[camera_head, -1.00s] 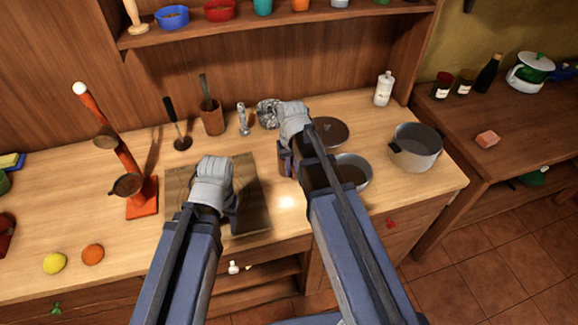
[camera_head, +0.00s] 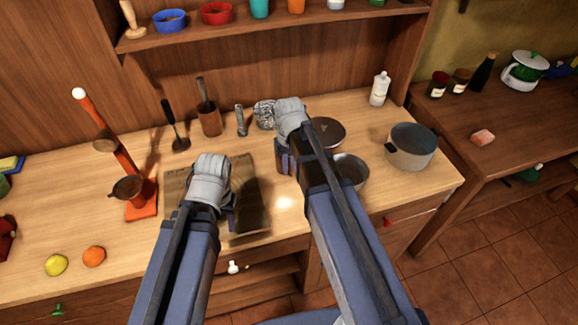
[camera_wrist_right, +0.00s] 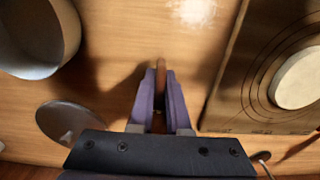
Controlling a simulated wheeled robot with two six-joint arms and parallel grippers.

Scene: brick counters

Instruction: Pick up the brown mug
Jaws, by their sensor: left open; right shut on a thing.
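My right gripper (camera_wrist_right: 160,98) is shut on a narrow brown thing (camera_wrist_right: 161,68), which shows between and just past the purple fingertips in the right wrist view. It looks like part of the brown mug, but most of it is hidden. In the head view my right gripper (camera_head: 285,160) is over the counter, right of the dark board, and its wrist and arm cover much of what it holds. I cannot tell whether the mug touches the counter. My left gripper (camera_head: 231,215) is open over the front right part of the dark board (camera_head: 248,185).
A metal bowl (camera_head: 352,170) and a grey pot (camera_head: 413,150) stand right of my right arm. A round dark lid or plate (camera_head: 328,131) lies behind it. An orange-red stand (camera_head: 141,200), a lemon (camera_head: 56,265) and an orange (camera_head: 94,257) are at left. The shelf (camera_head: 290,20) overhangs the back.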

